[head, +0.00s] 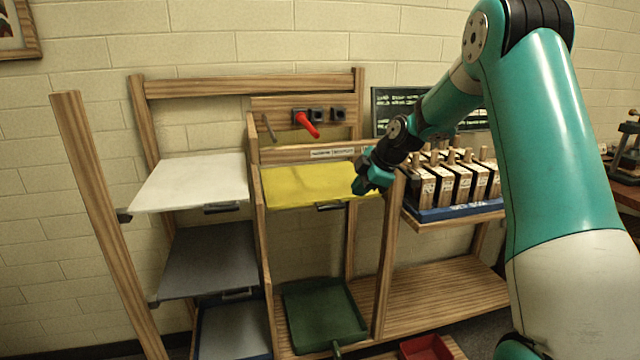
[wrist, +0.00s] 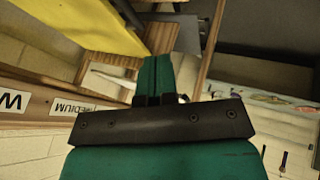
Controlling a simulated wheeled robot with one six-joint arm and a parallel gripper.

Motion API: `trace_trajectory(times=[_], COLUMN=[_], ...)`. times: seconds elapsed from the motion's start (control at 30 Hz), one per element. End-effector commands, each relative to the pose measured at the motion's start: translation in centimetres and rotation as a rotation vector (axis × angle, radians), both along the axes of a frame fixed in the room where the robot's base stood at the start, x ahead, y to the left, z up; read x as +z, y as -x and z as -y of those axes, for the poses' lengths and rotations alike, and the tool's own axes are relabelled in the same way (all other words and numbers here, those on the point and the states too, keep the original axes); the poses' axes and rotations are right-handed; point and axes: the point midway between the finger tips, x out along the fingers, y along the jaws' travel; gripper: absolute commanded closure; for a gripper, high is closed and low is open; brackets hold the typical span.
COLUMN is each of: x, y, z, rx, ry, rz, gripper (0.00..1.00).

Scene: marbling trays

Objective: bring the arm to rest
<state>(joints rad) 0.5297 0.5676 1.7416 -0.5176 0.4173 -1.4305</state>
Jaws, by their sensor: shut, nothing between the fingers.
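My gripper (head: 368,182) is at the end of my teal arm, in front of the right end of the yellow tray (head: 300,188) in the head view. In the wrist view my gripper's teal fingers (wrist: 154,76) are together, with nothing between them. The yellow tray also shows in the wrist view (wrist: 90,22) at the upper left. I cannot tell how far the gripper is from the tray or the wooden post beside it.
A white tray (head: 195,184) and a grey tray (head: 208,262) sit in the rack at the left. A blue-based tray (head: 455,211) of wooden blocks stands right of my gripper. A red handle (head: 309,125) sticks out above the yellow tray. A green tray (head: 322,316) is below.

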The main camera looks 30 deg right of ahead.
Motion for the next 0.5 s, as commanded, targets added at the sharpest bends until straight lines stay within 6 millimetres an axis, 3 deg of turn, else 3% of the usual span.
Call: trace_trajectory(times=[0.17,0.27,0.37,0.5], x=[0.2,0.8,2.3,5.0], y=[0.2,0.5,1.8,6.6], z=[0.0,-1.7,-6.1,-15.2], rx=[-0.002,-0.006,-0.026,-0.09], ry=[-0.002,-0.02,-0.07,-0.171], rz=[-0.002,-0.015,-0.063,-0.194], gripper=[1.0,1.0,1.0,1.0])
